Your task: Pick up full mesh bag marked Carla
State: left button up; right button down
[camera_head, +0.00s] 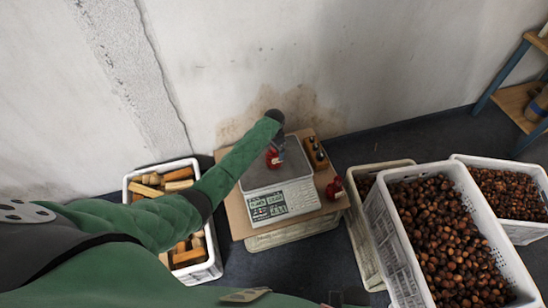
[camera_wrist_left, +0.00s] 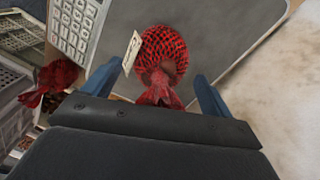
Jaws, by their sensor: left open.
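A full red mesh bag (camera_wrist_left: 163,52) lies on the grey plate of the weighing scale (camera_wrist_left: 218,35), with its gathered neck toward my left gripper. A pale tag (camera_wrist_left: 132,50) with dark marks sits beside it; I cannot read the name. The bag also shows in the head view (camera_head: 273,159), partly hidden by my gripper. My left gripper (camera_wrist_left: 157,87) is open, with one blue finger on each side of the bag's neck and no visible grip. It also shows over the scale in the head view (camera_head: 280,143). My right gripper is not in view.
A second red bag (camera_wrist_left: 50,82) lies beside the scale, also in the head view (camera_head: 334,188). A white crate of chestnuts (camera_head: 375,222) stands to the right, another (camera_head: 530,231) behind it. A crate of wooden pieces (camera_head: 209,271) stands left. The wall is close behind the scale.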

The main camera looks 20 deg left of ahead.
pick_arm(q)
jog(key=shift+f, duration=0.2)
jog(key=c, duration=1.7)
jog(key=shift+o, duration=0.2)
